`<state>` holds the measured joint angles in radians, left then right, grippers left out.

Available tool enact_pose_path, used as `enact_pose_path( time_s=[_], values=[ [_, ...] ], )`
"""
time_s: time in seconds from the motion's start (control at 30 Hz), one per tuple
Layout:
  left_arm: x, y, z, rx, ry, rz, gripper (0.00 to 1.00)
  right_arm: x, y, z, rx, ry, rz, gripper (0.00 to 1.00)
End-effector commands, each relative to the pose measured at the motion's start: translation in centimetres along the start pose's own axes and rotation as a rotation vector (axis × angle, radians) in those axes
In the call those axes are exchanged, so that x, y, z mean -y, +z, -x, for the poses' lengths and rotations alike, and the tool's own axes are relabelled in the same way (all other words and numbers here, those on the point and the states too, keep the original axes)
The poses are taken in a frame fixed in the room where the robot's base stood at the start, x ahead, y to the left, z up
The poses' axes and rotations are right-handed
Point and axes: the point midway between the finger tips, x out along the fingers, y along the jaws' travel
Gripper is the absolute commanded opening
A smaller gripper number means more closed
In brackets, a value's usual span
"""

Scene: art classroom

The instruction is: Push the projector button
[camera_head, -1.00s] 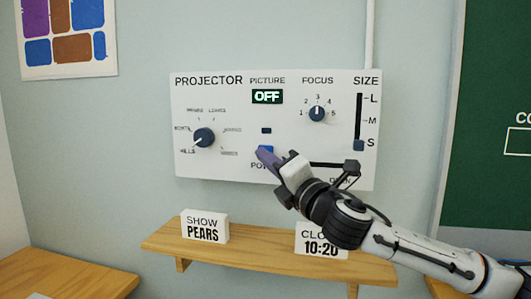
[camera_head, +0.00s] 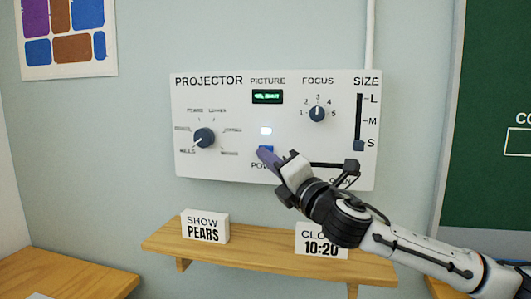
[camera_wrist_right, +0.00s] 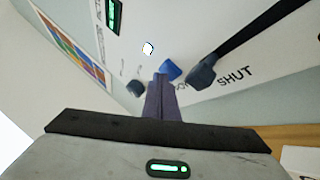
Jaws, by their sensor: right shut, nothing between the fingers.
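The projector panel (camera_head: 222,90) is a white board on the wall. Its blue power button (camera_head: 268,149) sits low in the middle, partly hidden by my right gripper (camera_head: 266,155). My right gripper is shut and empty, with its fingertips at the button; I cannot tell if they touch it. In the right wrist view the fingertips (camera_wrist_right: 160,80) are beside the blue button (camera_wrist_right: 172,69). A small lamp (camera_head: 266,131) above the button glows white. The picture display (camera_head: 267,97) shows small green text that I cannot read. My left gripper is not in view.
The panel also has a picture dial (camera_head: 204,138), a focus knob (camera_head: 317,114) and a size slider (camera_head: 358,146). Below, a wooden shelf (camera_head: 260,258) holds a "SHOW PEARS" sign (camera_head: 204,227) and a "10:20" sign (camera_head: 321,241), partly covered by my arm.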

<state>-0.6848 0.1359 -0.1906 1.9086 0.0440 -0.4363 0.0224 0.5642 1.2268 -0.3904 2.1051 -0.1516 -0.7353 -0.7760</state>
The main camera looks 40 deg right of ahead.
Motion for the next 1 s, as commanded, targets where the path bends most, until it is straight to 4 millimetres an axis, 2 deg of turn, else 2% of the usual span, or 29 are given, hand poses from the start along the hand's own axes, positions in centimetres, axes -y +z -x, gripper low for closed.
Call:
enact_pose_path(
  time_s=[0.47, 1.0],
  values=[
    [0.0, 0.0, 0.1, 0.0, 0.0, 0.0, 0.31, -0.5, -0.5, 0.7, -0.001, 0.0, 0.0, 0.0],
    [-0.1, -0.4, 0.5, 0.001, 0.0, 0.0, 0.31, -3.1, -3.2, 4.3, -0.002, 0.0, 0.0, 0.0]
  ],
)
